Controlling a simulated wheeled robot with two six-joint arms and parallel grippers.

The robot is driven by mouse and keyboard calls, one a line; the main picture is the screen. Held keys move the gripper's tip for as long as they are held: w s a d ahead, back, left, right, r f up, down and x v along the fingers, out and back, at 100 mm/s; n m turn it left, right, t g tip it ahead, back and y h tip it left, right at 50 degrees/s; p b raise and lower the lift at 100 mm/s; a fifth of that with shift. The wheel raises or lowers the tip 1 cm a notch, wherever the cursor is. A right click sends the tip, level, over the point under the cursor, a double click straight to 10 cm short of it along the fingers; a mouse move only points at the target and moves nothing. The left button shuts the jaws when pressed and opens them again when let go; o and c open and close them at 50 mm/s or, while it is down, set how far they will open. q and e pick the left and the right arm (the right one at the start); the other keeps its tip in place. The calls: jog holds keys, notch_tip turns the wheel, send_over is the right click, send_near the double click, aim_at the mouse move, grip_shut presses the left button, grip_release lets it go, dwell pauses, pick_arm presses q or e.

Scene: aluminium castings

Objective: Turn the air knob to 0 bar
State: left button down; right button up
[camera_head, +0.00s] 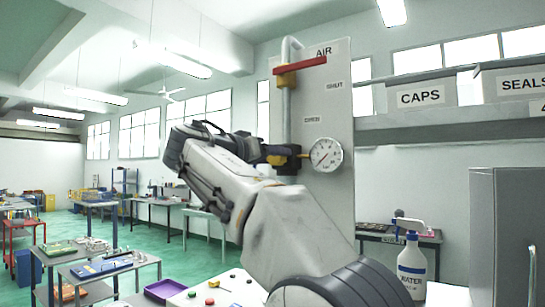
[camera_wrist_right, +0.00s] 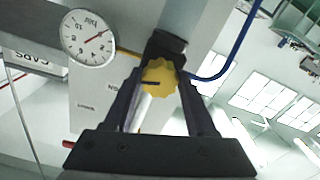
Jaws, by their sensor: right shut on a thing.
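The yellow air knob (camera_wrist_right: 160,78) sits between the two dark fingers of my right gripper (camera_wrist_right: 161,88) in the right wrist view. The gripper is shut on it. A short dark mark shows on the knob's face. In the head view the right gripper (camera_head: 268,157) reaches the panel's left side, and only a bit of yellow shows there. The round white pressure gauge (camera_head: 326,154) is just right of the gripper; it also shows in the wrist view (camera_wrist_right: 88,37). Its needle stands away from the dial's centre line, but I cannot read the value surely. My left gripper is out of view.
The pale panel (camera_head: 340,200) carries a vertical pipe with a red lever (camera_head: 300,65) lying crosswise above the gauge. A blue hose (camera_wrist_right: 232,52) runs beside the knob. A water spray bottle (camera_head: 411,265) and a grey cabinet (camera_head: 505,230) stand at the right.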

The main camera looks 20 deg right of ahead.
jog(key=shift+n+p, duration=1.5)
jog(key=shift+n, duration=5.8)
jog(key=o, duration=1.3)
jog(key=shift+o, duration=0.2)
jog(key=shift+a, duration=0.1)
jog(key=b+v, duration=0.3)
jog(key=v, duration=0.7)
